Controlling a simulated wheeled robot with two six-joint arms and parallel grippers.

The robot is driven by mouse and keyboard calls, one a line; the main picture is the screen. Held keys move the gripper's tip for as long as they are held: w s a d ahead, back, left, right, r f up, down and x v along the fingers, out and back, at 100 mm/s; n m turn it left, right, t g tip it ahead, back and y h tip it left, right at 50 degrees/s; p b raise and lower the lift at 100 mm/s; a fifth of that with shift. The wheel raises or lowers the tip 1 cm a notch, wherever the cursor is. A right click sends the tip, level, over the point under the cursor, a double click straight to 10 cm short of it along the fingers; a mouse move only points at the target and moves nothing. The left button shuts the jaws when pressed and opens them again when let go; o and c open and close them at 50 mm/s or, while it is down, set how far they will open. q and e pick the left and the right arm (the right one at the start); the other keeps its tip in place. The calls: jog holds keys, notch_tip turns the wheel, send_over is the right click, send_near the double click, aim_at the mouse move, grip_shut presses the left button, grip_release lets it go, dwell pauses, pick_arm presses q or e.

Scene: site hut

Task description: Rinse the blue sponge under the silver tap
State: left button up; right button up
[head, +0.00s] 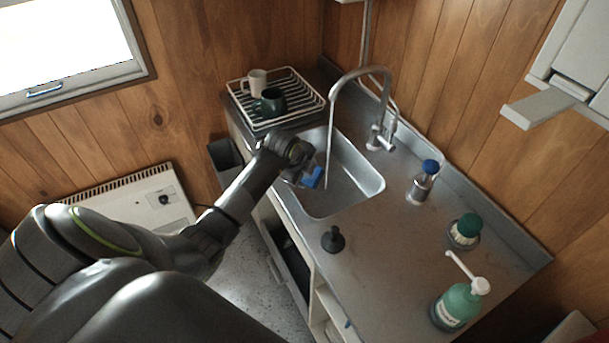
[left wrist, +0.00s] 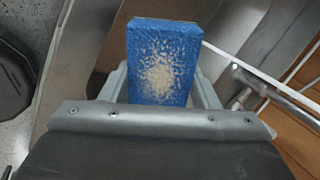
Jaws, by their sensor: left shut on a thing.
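My left gripper (head: 306,177) is shut on the blue sponge (head: 314,178) and holds it over the left side of the sink (head: 355,185). In the left wrist view the sponge (left wrist: 163,40) sits between the fingers, with a beige smear on its blue face. The silver tap (head: 361,72) arches over the sink, and a thin stream of water (head: 328,145) falls from its spout. In the head view the sponge appears just left of the stream; I cannot tell whether they touch. My right gripper is not in view.
A dish rack (head: 285,108) with two mugs stands behind the sink. A black plunger-like stopper (head: 333,239), a blue-topped bottle (head: 422,185), a green-topped brush (head: 465,232) and a green soap dispenser (head: 457,306) stand on the counter. The counter's middle is clear.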

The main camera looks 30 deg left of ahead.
pick_arm(q)
jog(key=w+f+b, duration=0.2)
jog(key=w+b, duration=1)
jog(key=w, duration=0.1)
jog(key=shift+d+f, duration=0.25)
jog(key=shift+d, duration=0.15)
jog(key=shift+d, duration=0.1)
dwell(0.4)
jog(key=shift+d, duration=0.55)
jog(key=shift+a, duration=0.2)
jog(key=shift+a, duration=0.45)
